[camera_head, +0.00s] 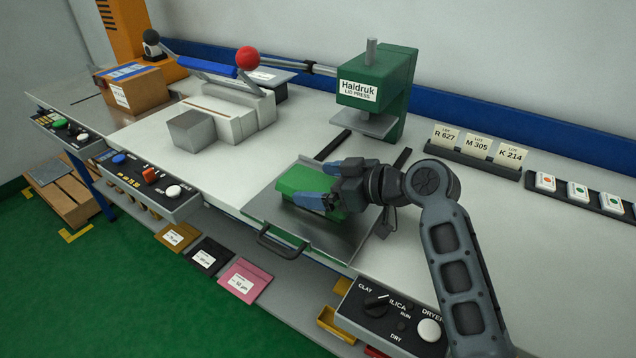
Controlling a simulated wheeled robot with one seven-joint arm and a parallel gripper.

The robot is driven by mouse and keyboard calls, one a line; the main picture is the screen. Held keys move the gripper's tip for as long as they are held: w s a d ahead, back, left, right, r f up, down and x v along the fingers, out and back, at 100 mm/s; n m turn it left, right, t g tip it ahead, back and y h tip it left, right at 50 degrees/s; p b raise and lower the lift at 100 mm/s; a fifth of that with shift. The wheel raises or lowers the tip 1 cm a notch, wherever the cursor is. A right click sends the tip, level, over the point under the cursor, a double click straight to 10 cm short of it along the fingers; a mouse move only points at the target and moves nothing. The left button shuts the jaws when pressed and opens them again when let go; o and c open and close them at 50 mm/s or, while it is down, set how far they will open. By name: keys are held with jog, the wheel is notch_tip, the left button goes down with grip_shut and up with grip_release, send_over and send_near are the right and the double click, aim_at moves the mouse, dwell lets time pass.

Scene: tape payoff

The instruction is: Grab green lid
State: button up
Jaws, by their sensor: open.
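A green lid (303,181) lies on a grey metal tray (345,236) with a dark front handle, in front of the green lid press. My gripper (326,184) is over the lid with its blue fingers apart. Whether the fingers touch the lid I cannot tell. The right end of the lid is partly hidden by my gripper.
The green lid press (398,88) stands behind the tray. A white-grey machine with a red knob (247,58) is to the left. Card holders (475,157) stand at the right back. Control boxes (390,318) line the front edge. The bench between is mostly clear.

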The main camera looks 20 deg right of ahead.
jog(key=shift+c, duration=0.4)
jog(key=c, duration=0.8)
jog(key=shift+r, duration=0.1)
